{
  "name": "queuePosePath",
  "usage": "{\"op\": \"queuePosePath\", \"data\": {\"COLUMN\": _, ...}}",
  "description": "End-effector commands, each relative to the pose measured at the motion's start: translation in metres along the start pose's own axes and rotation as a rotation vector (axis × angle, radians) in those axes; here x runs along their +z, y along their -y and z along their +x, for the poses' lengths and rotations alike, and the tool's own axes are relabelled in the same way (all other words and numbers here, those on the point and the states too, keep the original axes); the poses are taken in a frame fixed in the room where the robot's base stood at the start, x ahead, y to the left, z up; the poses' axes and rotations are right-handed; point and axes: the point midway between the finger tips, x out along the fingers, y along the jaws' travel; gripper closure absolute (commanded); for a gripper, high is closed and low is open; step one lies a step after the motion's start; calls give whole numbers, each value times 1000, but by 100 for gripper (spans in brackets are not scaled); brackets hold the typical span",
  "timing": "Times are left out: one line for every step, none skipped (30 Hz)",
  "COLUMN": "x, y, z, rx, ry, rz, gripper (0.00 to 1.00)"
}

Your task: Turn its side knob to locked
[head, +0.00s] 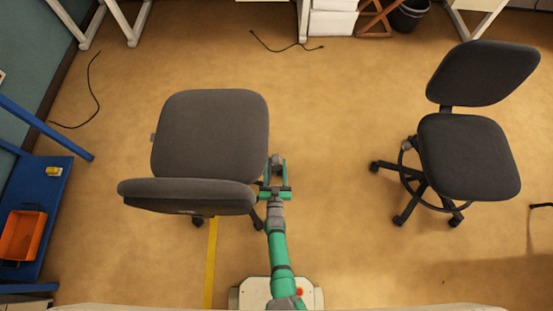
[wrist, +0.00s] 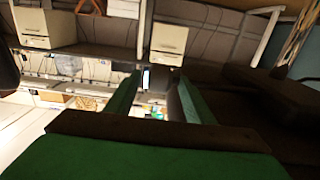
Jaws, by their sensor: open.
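The near grey office chair (head: 210,135) stands left of centre in the head view, its backrest (head: 187,193) toward me. My gripper (head: 276,166) is at the right side of its seat, with its fingers pointing away from me. In the wrist view the two green fingers of my gripper (wrist: 155,85) stand apart. A small dark grey piece (wrist: 160,77) shows between the fingertips; it may be the side knob, but I cannot tell whether the fingers touch it. The knob's setting cannot be read. The chair's dark underside (wrist: 275,95) fills the right of the wrist view.
A second dark office chair (head: 468,155) stands to the right, with open floor between. A blue bench (head: 50,200) with an orange bin (head: 22,235) is at the left. A black cable (head: 285,48) lies on the floor near the back desks. A yellow line (head: 211,265) runs along the floor.

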Motion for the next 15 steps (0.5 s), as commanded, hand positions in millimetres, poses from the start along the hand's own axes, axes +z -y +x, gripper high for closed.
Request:
{"op": "queuePosePath", "data": {"x": 0, "y": 2, "z": 8, "rx": -1, "ry": 0, "rz": 1, "gripper": 52}}
{"op": "queuePosePath", "data": {"x": 0, "y": 1, "z": 12, "rx": 0, "ry": 0, "rz": 1, "gripper": 52}}
{"op": "queuePosePath", "data": {"x": -1, "y": 1, "z": 16, "rx": 0, "ry": -1, "rz": 0, "gripper": 52}}
{"op": "queuePosePath", "data": {"x": 0, "y": 1, "z": 19, "rx": 0, "ry": -1, "rz": 0, "gripper": 52}}
{"op": "queuePosePath", "data": {"x": 0, "y": 1, "z": 21, "rx": -1, "ry": 0, "rz": -1, "gripper": 52}}
{"op": "queuePosePath", "data": {"x": 0, "y": 2, "z": 24, "rx": -3, "ry": 1, "rz": -1, "gripper": 52}}
{"op": "queuePosePath", "data": {"x": 0, "y": 3, "z": 26, "rx": -5, "ry": 1, "rz": 0, "gripper": 52}}
{"op": "queuePosePath", "data": {"x": 0, "y": 4, "z": 28, "rx": -7, "ry": 0, "rz": 1, "gripper": 52}}
{"op": "queuePosePath", "data": {"x": 0, "y": 6, "z": 29, "rx": -9, "ry": 1, "rz": 1, "gripper": 52}}
{"op": "queuePosePath", "data": {"x": 0, "y": 6, "z": 30, "rx": -10, "ry": 1, "rz": 0, "gripper": 52}}
{"op": "queuePosePath", "data": {"x": 0, "y": 6, "z": 31, "rx": -11, "ry": 1, "rz": 0, "gripper": 52}}
{"op": "queuePosePath", "data": {"x": 0, "y": 6, "z": 31, "rx": -10, "ry": 2, "rz": 0, "gripper": 52}}
{"op": "queuePosePath", "data": {"x": 1, "y": 5, "z": 31, "rx": -9, "ry": 2, "rz": 0, "gripper": 52}}
{"op": "queuePosePath", "data": {"x": 1, "y": 5, "z": 31, "rx": -8, "ry": 2, "rz": 0, "gripper": 52}}
{"op": "queuePosePath", "data": {"x": 1, "y": 3, "z": 32, "rx": -6, "ry": 2, "rz": 0, "gripper": 52}}
